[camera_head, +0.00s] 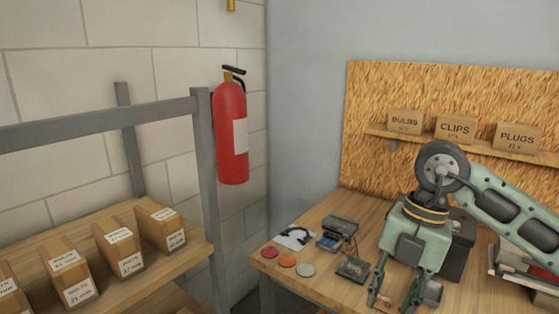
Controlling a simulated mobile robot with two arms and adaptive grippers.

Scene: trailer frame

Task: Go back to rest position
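My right gripper (393,298) hangs from the green-grey arm that comes in from the right. It points down over the front part of the wooden workbench (330,206). Its two fingers are apart, and I see nothing held between them. A small grey piece (432,293) shows beside the right finger; I cannot tell what it is. My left gripper is not in view.
Several small parts, including an orange disc (287,261) and a grey box (352,267), lie left of the gripper. Boxes marked bulbs (405,121), clips (455,129) and plugs (517,136) stand on a shelf. A fire extinguisher (231,130) hangs beside a rack with cartons (118,247).

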